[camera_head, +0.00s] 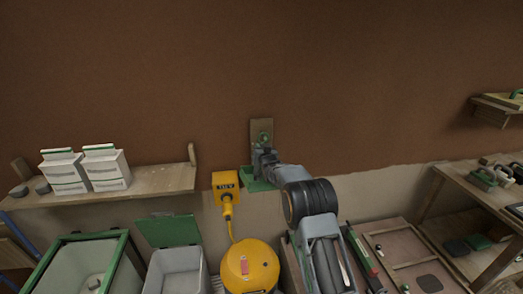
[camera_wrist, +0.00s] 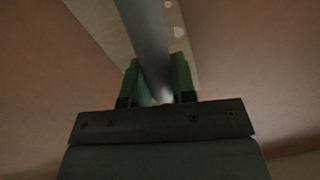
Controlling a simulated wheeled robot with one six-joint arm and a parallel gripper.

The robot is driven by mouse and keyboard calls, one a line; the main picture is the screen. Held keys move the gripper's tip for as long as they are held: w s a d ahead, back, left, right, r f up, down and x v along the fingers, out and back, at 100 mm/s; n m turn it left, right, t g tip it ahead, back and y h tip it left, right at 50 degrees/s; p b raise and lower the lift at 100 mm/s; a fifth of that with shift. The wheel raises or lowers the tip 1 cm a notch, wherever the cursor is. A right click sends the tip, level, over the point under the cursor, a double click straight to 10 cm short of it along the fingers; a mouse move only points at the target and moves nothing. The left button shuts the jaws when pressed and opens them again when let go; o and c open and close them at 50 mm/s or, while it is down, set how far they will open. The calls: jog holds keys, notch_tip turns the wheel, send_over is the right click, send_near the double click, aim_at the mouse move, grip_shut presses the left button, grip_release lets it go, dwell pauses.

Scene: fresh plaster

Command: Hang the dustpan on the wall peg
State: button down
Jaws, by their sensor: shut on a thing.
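The green dustpan (camera_head: 256,185) shows as a flat pan just below my gripper, close to the brown wall. My gripper (camera_head: 263,158) is shut on it, in front of the wooden peg board (camera_head: 256,125). A small green part shows against the board just above the gripper, perhaps the handle's top. The peg itself cannot be made out, so I cannot tell whether the dustpan is on it. In the wrist view, a grey bar runs up from between the jaws of my gripper (camera_wrist: 158,88) across the pale board (camera_wrist: 100,22), with green on both sides.
A yellow box (camera_head: 226,182) with a cable is just left of the dustpan, above a yellow round machine (camera_head: 248,268). A shelf (camera_head: 150,182) with white cartons (camera_head: 105,167) is at left. Bins stand below. A workbench (camera_head: 475,195) is at right. The wall above is clear.

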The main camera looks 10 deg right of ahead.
dwell(0.3)
jog(key=c, duration=0.9)
grip_release()
jog(key=shift+o, duration=0.2)
jog(key=shift+d+f, duration=0.1)
